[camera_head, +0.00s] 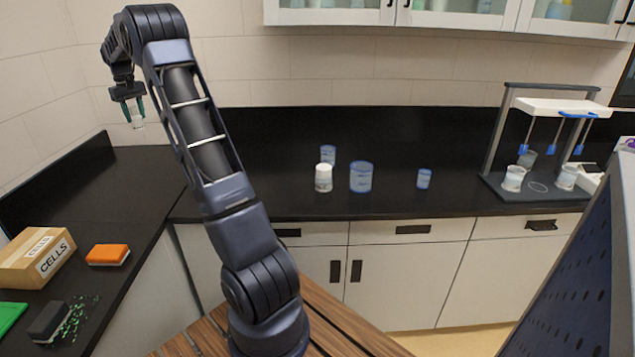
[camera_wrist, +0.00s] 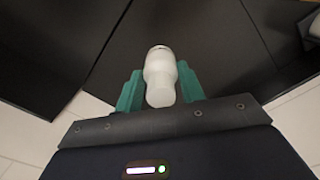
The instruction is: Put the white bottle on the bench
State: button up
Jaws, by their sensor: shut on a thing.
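A white bottle (camera_wrist: 160,76) is between the green fingers of my gripper (camera_wrist: 160,90) in the wrist view, and the gripper is shut on it. In the head view my gripper (camera_head: 134,106) is at the upper left, high above the left part of the black bench (camera_head: 125,190), and points down. The held bottle (camera_head: 137,122) shows small and pale below the fingertips, clear of the bench top. The wrist view shows the dark bench surface (camera_wrist: 70,45) beyond the bottle.
On the back bench stand a white jar (camera_head: 323,178), a glass beaker (camera_head: 361,177) and smaller glassware (camera_head: 424,179). A CELLS box (camera_head: 35,258), orange sponge (camera_head: 108,255) and dark block (camera_head: 48,321) lie left. The corner bench is clear.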

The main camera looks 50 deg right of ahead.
jog(key=s+d+m, duration=0.2)
jog(key=s+d, duration=0.3)
jog(key=d, duration=0.6)
jog(key=s+d+m, duration=0.2)
jog(key=s+d, duration=0.4)
jog(key=d, duration=0.6)
jog(key=s+d+m, duration=0.2)
jog(key=s+d, duration=0.3)
jog(key=d, duration=0.6)
jog(key=s+d+m, duration=0.2)
jog(key=s+d, duration=0.7)
jog(key=s, duration=0.3)
jog(key=s+d+m, duration=0.3)
jog(key=s+d, duration=0.6)
jog(key=s, duration=0.3)
jog(key=f, duration=2.6)
jog(key=shift+s+d, duration=0.25)
jog(key=shift+f, duration=0.1)
jog(key=o, duration=1)
jog(key=shift+c, duration=0.2)
